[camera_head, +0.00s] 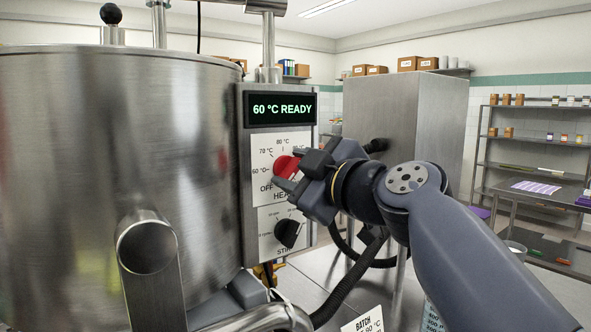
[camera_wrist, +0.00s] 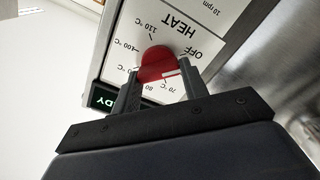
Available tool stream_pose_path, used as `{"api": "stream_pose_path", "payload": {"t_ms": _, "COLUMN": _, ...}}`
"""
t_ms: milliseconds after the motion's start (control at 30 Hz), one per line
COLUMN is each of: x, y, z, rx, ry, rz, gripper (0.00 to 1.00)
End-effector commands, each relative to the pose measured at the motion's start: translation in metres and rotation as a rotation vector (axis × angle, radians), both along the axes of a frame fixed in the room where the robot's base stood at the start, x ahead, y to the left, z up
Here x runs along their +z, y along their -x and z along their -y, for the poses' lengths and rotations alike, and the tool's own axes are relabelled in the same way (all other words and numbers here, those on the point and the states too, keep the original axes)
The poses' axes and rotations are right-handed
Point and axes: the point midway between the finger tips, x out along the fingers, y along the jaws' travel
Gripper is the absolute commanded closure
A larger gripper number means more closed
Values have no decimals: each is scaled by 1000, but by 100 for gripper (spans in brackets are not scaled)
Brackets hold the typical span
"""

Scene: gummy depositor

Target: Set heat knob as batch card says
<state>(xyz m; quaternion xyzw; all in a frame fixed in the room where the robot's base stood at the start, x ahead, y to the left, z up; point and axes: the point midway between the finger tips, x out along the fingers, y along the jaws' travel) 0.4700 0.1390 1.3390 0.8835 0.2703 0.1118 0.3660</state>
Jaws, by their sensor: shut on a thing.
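The red heat knob (camera_head: 285,167) sits on the white HEAT dial plate of the control panel. My gripper (camera_head: 293,171) is shut on it, one finger on each side. The wrist view shows the knob (camera_wrist: 156,62) between both fingertips (camera_wrist: 158,70). A white pointer line on it points between OFF and 70 °C, where a finger hides the mark. The display (camera_head: 281,108) reads "60 °C READY".
A black STIR knob (camera_head: 288,233) is just below the heat dial. A large steel kettle (camera_head: 120,160) with a pipe stands to the left. A steel cabinet (camera_head: 405,130) is behind my arm. Shelves (camera_head: 535,150) stand at the far right.

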Motion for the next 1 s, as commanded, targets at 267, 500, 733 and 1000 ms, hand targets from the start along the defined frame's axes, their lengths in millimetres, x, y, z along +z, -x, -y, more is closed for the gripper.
{"api": "stream_pose_path", "payload": {"t_ms": 267, "x": 0, "y": 0, "z": 0, "rx": 1, "ry": -22, "rz": -14, "gripper": 81}}
{"api": "stream_pose_path", "payload": {"t_ms": 500, "x": -1, "y": 0, "z": 1, "rx": -1, "ry": -121, "rz": -81, "gripper": 81}}
{"api": "stream_pose_path", "payload": {"t_ms": 733, "x": 0, "y": -1, "z": 2, "rx": 0, "ry": -286, "rz": -191, "gripper": 81}}
{"api": "stream_pose_path", "payload": {"t_ms": 1000, "x": 1, "y": -2, "z": 3, "rx": 0, "ry": -498, "rz": -336, "gripper": 81}}
